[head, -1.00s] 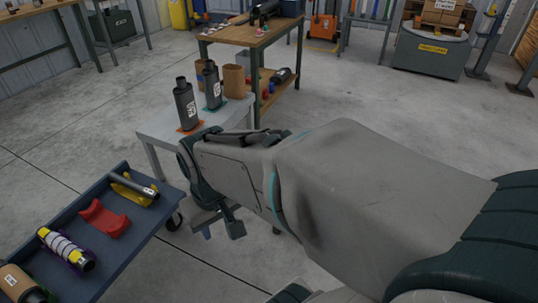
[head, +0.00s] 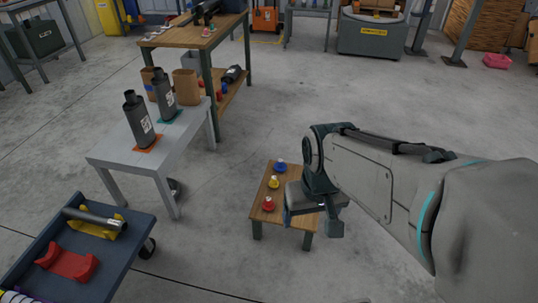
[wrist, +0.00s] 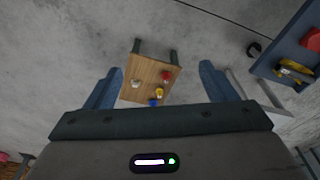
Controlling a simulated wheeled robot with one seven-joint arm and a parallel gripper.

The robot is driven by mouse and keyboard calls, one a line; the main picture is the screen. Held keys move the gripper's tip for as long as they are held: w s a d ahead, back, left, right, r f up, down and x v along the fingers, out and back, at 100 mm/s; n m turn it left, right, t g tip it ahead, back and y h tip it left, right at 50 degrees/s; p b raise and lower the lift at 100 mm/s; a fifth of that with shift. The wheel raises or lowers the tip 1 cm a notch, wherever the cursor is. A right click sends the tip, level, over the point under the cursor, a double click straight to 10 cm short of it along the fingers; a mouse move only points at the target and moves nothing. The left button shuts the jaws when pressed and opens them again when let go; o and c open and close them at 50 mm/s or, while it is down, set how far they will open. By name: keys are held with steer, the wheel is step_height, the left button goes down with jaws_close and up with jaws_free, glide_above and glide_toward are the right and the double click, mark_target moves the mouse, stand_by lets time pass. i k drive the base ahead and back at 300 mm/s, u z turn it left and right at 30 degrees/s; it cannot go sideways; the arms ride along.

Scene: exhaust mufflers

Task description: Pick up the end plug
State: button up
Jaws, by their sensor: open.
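Small plug-like pieces stand on a low wooden table (head: 262,222): a blue one (head: 280,167), a yellow one (head: 274,182) and a red one (head: 268,204). In the wrist view a pale piece (wrist: 136,84) also shows on the table, apart from the red (wrist: 167,76), yellow (wrist: 159,92) and blue (wrist: 154,102) ones. I cannot tell which is the end plug. My gripper (wrist: 161,68) is open and empty, well above the table. In the head view my gripper (head: 318,218) covers the table's right part.
A grey table (head: 110,153) with two dark mufflers (head: 140,120) (head: 163,95) stands to the left. A blue cart (head: 130,222) with a pipe and coloured cradles is at the lower left. A wooden workbench (head: 185,38) is behind.

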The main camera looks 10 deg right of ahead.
mark_target(268, 204)
steer(key=u, duration=0.5)
steer(key=k, duration=0.65)
steer(key=u, duration=0.4)
steer(key=i, duration=1)
steer(key=z, duration=1.3)
steer(key=i, duration=0.85)
steer(key=z, duration=0.8)
